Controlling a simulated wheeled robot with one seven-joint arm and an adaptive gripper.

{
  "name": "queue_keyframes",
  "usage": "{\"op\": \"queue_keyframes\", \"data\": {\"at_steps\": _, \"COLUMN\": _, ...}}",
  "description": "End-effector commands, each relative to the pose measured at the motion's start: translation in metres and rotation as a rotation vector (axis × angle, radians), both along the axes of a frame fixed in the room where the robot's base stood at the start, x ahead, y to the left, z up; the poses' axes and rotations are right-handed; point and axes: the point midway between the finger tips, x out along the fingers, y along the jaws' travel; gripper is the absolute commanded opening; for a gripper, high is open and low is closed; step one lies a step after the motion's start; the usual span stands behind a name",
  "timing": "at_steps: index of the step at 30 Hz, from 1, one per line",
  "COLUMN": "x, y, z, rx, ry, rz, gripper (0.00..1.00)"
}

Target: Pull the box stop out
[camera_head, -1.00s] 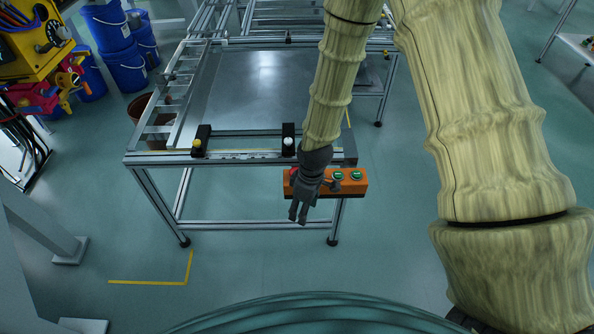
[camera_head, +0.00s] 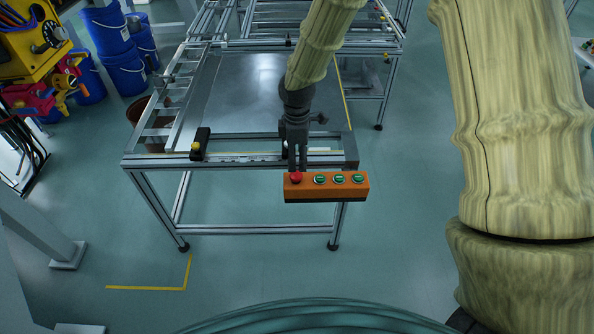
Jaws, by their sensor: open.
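The orange control box (camera_head: 327,187) is at the front right edge of the metal-framed table. Its red mushroom stop button (camera_head: 296,177) is at the left end of the top face, and several green buttons (camera_head: 338,179) sit in a row to its right. My gripper (camera_head: 297,168) points down at the red button from behind it, with its fingertips at or just above the button. The fingers look narrow from here, and I cannot tell whether they touch the button or stand around it.
The table (camera_head: 240,230) has an aluminium frame with a grey top. A black block with a yellow knob (camera_head: 197,146) stands on its front rail at left. Blue barrels (camera_head: 108,35) and a yellow machine (camera_head: 35,45) are at the back left. The floor in front is clear.

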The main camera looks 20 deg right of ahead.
Motion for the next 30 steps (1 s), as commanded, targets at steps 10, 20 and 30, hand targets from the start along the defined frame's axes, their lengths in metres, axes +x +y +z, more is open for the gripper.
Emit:
{"op": "queue_keyframes", "data": {"at_steps": 10, "x": -0.001, "y": 0.000, "z": -0.050, "rx": 0.001, "ry": 0.002, "rz": -0.001, "gripper": 0.58}}
{"op": "queue_keyframes", "data": {"at_steps": 20, "x": 0.000, "y": 0.000, "z": -0.068, "rx": 0.000, "ry": 0.000, "rz": -0.001, "gripper": 0.58}}
{"op": "queue_keyframes", "data": {"at_steps": 30, "x": 0.000, "y": 0.000, "z": -0.069, "rx": 0.001, "ry": 0.000, "rz": -0.001, "gripper": 0.42}}
